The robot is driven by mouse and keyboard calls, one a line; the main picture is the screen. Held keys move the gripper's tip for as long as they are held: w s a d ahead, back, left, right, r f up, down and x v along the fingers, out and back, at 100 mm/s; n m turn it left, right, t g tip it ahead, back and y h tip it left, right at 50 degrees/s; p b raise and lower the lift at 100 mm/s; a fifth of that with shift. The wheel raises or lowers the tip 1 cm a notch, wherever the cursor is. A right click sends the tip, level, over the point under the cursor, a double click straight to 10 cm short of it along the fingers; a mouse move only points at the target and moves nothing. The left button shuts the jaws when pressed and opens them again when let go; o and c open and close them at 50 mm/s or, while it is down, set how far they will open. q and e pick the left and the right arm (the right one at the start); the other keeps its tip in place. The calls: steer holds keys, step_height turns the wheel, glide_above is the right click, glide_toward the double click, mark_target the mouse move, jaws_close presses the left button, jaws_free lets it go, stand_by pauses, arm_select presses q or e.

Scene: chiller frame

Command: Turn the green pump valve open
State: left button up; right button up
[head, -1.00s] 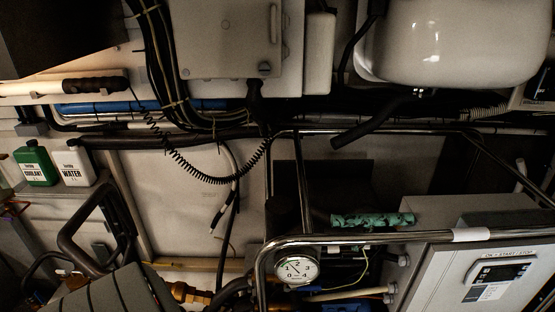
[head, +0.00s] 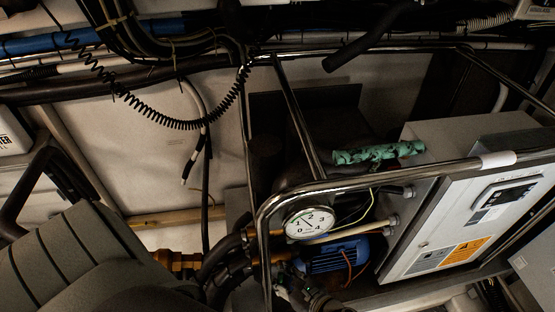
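I cannot clearly make out a green valve handle. The blue pump (head: 335,256) sits low inside the chrome tube frame, below a round white gauge (head: 309,222). Brass fittings (head: 180,262) and dark hoses lead to it from the left. What looks like my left gripper (head: 300,288) is at the bottom edge, just left of and below the pump. It is dark and partly cut off, so its fingers and any contact are unclear. My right gripper is not in view.
The chrome tube frame (head: 290,100) surrounds the pump and gauge. A crumpled green roll (head: 378,153) lies behind its upper bar. A grey control box (head: 455,225) stands at the right. A grey ribbed case (head: 70,258) with a black handle stands at the left. A coiled cable (head: 140,112) hangs above.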

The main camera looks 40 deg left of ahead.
arm_select(q)
steer(key=shift+d, duration=0.1)
steer(key=shift+c, duration=0.8)
jaws_close()
